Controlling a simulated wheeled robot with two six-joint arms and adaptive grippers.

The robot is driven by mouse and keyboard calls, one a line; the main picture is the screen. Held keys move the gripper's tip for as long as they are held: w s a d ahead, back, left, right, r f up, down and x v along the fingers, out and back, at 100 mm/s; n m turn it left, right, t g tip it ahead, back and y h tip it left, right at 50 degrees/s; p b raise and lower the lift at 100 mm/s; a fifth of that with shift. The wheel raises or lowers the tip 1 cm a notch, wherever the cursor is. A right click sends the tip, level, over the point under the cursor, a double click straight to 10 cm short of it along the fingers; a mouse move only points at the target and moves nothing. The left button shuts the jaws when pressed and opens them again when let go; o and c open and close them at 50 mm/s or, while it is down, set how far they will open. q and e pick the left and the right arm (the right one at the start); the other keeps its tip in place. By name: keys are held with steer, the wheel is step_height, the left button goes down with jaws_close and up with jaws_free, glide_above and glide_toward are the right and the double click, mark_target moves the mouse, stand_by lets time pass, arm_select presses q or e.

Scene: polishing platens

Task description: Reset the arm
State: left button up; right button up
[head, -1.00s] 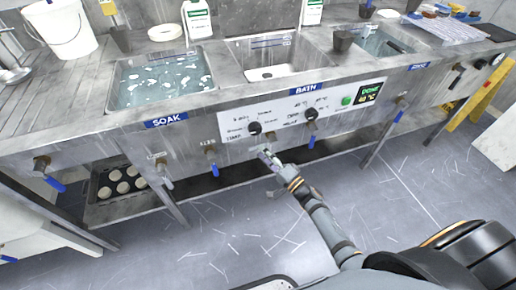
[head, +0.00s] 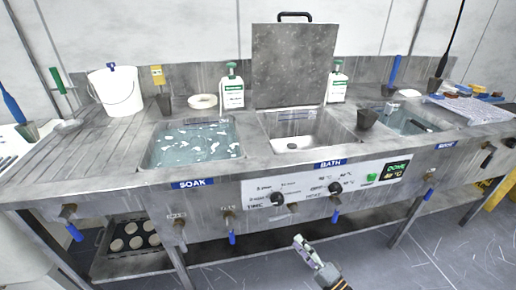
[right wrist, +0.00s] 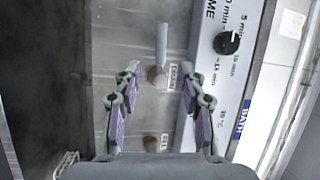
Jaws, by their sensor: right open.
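My right gripper (head: 308,252) is in front of the steel sink bench, below the control panel (head: 325,187). It is in the air, apart from the bench as far as the head view shows. In the right wrist view its two fingers (right wrist: 153,100) are spread with nothing between them. Beyond them are a drain valve (right wrist: 160,75) and a panel knob (right wrist: 227,42). My left gripper does not show.
The soak basin (head: 150,160) holds water with pale pieces. The bath basin (head: 345,135) has its lid (head: 293,65) standing upright behind. Valves with blue handles (head: 232,238) stick out along the bench front. A lower shelf holds a tray of discs (head: 133,240).

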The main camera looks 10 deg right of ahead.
steer(key=d+f+n+g+h, duration=0.1)
steer(key=d+f+g+h, duration=0.35)
steer(key=f, duration=0.65)
steer(key=s+d+f+n+g+h, duration=0.3)
steer(key=s+f+n+g+h, duration=0.25)
steer(key=s+f, duration=0.75)
steer(key=s+a+f+n+g, duration=0.2)
steer(key=s+f+n+g, duration=0.25)
steer(key=s+f, duration=0.4)
arm_select(q)
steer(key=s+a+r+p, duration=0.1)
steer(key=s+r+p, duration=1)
steer(key=p, duration=1)
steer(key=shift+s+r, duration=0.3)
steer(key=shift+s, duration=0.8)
arm_select(e)
steer(key=s+r+g, duration=0.1)
steer(key=s+r, duration=0.4)
steer(key=s, duration=0.2)
steer(key=s+r+g+y, duration=0.1)
steer(key=s+r, duration=0.5)
steer(key=s, duration=0.2)
steer(key=shift+s+d+n, duration=0.25)
steer(key=shift+s+n, duration=0.05)
